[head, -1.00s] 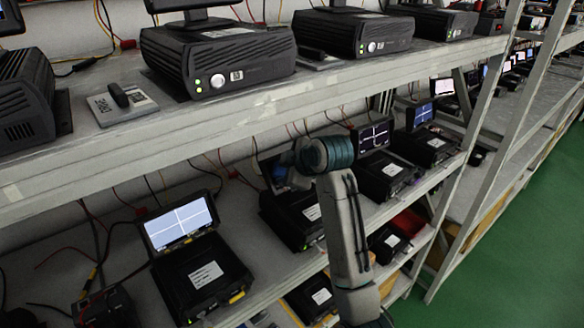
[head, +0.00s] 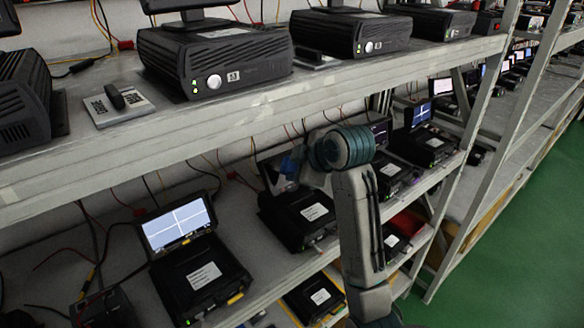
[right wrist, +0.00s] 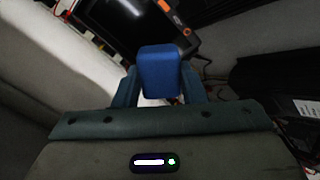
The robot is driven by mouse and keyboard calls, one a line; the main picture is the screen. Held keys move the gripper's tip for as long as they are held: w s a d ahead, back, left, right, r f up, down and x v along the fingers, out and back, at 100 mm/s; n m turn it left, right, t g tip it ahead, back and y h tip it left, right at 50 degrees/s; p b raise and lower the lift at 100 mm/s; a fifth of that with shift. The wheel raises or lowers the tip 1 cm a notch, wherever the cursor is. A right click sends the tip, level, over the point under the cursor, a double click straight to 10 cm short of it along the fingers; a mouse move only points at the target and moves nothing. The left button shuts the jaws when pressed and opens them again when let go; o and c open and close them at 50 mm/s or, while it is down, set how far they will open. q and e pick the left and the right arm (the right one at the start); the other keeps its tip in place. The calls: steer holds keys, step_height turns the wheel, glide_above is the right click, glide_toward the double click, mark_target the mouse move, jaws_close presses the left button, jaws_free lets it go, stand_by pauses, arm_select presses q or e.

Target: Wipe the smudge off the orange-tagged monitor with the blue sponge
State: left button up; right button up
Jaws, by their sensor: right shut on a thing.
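My right gripper (right wrist: 160,90) is shut on the blue sponge (right wrist: 160,70), which stands out between its two fingers. In the head view the sponge (head: 290,165) is a small blue patch, partly hidden by my wrist. It is in front of a dark-screened monitor (head: 268,174) on the lower shelf. In the right wrist view this monitor (right wrist: 122,28) is beyond the sponge, with orange marks (right wrist: 186,32) at its edge. I cannot tell whether the sponge touches the screen. I cannot make out a smudge. My left gripper is not in view.
The upper shelf (head: 190,128) with black units runs above my right arm. Another unit with a lit monitor (head: 176,222) stands to the left on the lower shelf. More monitors (head: 418,116) stand to the right. Cables hang behind. Green floor (head: 510,250) is clear at the right.

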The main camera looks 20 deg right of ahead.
stand_by(0.3)
steer(key=v, duration=0.3)
stand_by(0.3)
